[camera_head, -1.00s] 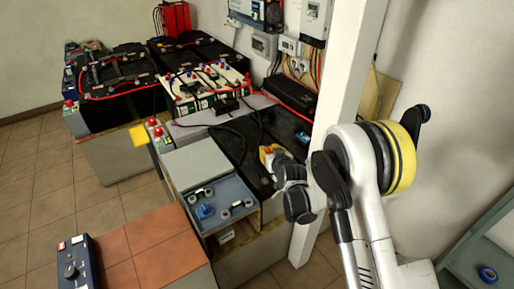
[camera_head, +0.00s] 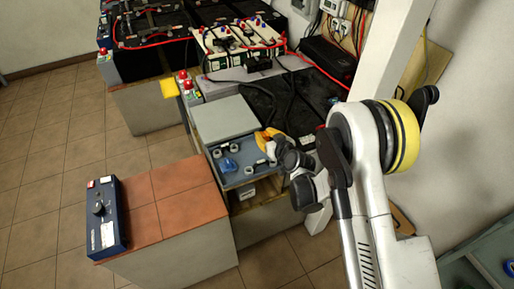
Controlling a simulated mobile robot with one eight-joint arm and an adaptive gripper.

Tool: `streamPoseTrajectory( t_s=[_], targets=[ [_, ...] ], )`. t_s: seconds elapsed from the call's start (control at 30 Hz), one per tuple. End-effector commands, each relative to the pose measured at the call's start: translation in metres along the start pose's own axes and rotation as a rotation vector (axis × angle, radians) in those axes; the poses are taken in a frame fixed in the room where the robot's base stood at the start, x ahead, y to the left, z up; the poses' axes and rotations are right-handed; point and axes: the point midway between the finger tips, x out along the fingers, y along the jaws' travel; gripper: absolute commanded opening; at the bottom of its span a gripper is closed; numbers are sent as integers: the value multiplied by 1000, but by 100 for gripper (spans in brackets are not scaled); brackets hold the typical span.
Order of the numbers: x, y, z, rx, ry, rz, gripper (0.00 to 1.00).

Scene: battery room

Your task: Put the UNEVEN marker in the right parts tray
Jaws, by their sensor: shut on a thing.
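My gripper (camera_head: 270,139), with orange-yellow finger parts, is over the right back part of a blue parts tray (camera_head: 246,177). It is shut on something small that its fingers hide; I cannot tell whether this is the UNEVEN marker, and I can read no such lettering. The tray sits on a bench and holds a small blue piece (camera_head: 228,165) and several grey ring-like parts (camera_head: 261,164). A flat grey panel (camera_head: 222,118) lies right behind the tray. I cannot make out a second parts tray for certain.
A blue control box (camera_head: 104,218) stands on the red-tiled top of a block (camera_head: 176,195) at front left. Batteries with red cables (camera_head: 240,38) fill the back. A white post (camera_head: 384,70) stands behind my arm. Tiled floor (camera_head: 50,150) is open at left.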

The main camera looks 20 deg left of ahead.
Motion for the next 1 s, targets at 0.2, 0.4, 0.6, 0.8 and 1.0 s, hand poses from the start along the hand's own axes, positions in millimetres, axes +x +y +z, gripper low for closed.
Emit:
streamPoseTrajectory(
  t_s=[0.2, 0.4, 0.6, 0.8, 1.0],
  targets=[
    [21, -18, 8, 0, 1, 0, 6],
    [30, -18, 28, 1, 0, 1, 6],
    [38, -18, 46, 1, 0, 1, 6],
    [37, -18, 44, 0, 0, 1, 6],
    [38, -18, 46, 0, 0, 1, 47]
  ],
)
